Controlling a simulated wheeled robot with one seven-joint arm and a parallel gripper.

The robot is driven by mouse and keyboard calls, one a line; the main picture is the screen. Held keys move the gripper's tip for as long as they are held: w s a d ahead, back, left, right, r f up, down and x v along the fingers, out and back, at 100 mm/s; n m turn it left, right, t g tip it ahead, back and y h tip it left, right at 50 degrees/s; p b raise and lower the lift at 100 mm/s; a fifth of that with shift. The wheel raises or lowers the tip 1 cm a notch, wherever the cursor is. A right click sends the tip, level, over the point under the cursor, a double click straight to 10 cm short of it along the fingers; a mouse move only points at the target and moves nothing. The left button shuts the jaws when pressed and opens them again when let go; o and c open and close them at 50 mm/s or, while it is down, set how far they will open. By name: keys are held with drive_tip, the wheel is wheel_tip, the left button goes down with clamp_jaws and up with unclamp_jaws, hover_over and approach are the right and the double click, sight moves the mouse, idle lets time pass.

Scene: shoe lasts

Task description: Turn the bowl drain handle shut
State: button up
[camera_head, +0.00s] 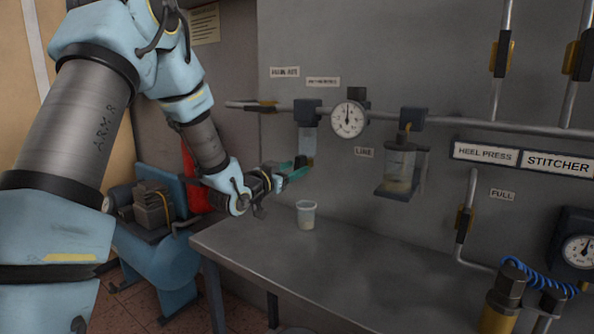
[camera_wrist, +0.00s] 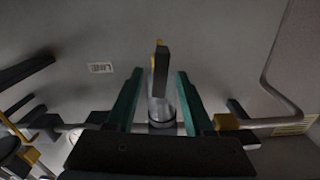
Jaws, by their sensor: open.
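The clear bowl (camera_head: 307,139) hangs under a dark filter head on the wall pipe, left of the round gauge. Its drain handle (camera_head: 310,161) is a small yellow and dark piece at the bowl's lower end, partly behind my fingers. In the wrist view the handle (camera_wrist: 161,66) is a dark bar with a yellow edge, below which the bowl (camera_wrist: 161,106) shows. My gripper (camera_head: 297,171) is at the bowl's lower end, with green fingers. In the wrist view my gripper (camera_wrist: 160,74) is open, one finger on each side of the handle, with visible gaps.
A small translucent cup (camera_head: 306,216) stands on the metal bench (camera_head: 350,275) below the bowl. A second bowl (camera_head: 399,166) hangs to the right of the gauge (camera_head: 347,119). A blue compressor (camera_head: 165,265) stands left of the bench. Most of the bench top is clear.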

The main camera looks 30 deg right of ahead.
drive_tip(key=b+v, duration=0.2)
drive_tip(key=v, duration=0.6)
drive_tip(key=shift+s+a, duration=0.2)
drive_tip(key=shift+a, duration=0.15)
